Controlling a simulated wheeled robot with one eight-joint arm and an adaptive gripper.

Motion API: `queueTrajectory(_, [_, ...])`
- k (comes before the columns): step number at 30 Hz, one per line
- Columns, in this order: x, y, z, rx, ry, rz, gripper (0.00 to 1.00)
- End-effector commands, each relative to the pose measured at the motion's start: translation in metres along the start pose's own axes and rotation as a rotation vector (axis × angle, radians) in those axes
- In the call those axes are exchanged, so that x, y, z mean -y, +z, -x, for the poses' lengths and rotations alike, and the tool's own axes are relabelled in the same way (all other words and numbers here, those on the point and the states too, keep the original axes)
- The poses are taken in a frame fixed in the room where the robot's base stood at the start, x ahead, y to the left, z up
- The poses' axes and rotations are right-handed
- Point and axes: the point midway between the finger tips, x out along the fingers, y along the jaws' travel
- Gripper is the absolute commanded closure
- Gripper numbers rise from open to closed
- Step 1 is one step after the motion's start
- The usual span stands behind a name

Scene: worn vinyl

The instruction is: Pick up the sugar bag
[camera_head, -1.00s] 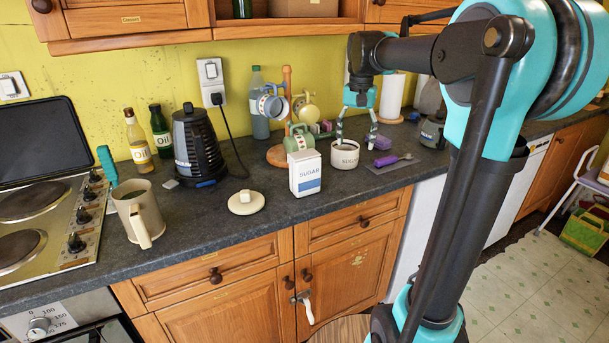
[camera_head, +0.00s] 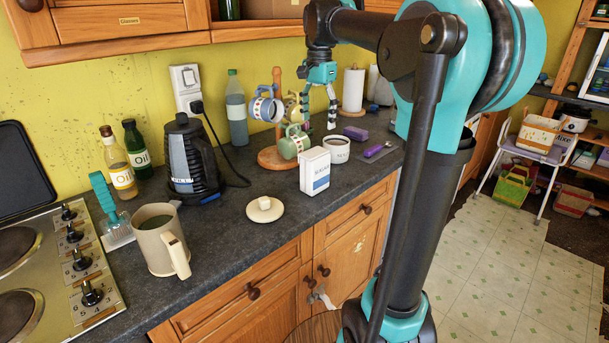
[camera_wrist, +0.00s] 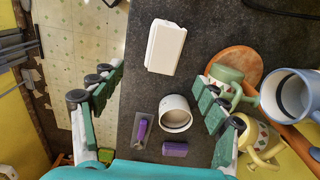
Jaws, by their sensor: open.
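The sugar bag (camera_head: 314,171) is a white upright box-shaped packet with a blue band, standing on the dark counter. In the wrist view the sugar bag (camera_wrist: 165,48) shows from above, beyond the fingertips and between their lines. My gripper (camera_head: 319,107) is open and empty, raised above the counter behind the sugar bag, close to the mug tree. In the wrist view my gripper (camera_wrist: 158,92) has its two green-padded fingers spread wide. A white sugar pot (camera_head: 336,149) stands just right of the bag, and shows in the wrist view (camera_wrist: 176,113) below it.
A mug tree (camera_head: 274,158) with several mugs stands beside the bag. A round lid (camera_head: 265,209) lies left of it. A kettle (camera_head: 190,160), oil bottles and a beige jug (camera_head: 161,240) are further left. A purple-handled utensil (camera_head: 374,150) lies right.

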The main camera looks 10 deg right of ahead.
Motion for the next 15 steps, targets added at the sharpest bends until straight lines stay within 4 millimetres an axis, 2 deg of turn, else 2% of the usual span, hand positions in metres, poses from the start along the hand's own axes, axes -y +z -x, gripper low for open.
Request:
queueTrajectory(5, [0.000,0.000,-0.018,0.000,0.000,-0.008,0.26])
queueTrajectory(15, [0.000,0.000,-0.086,0.000,0.000,-0.006,0.26])
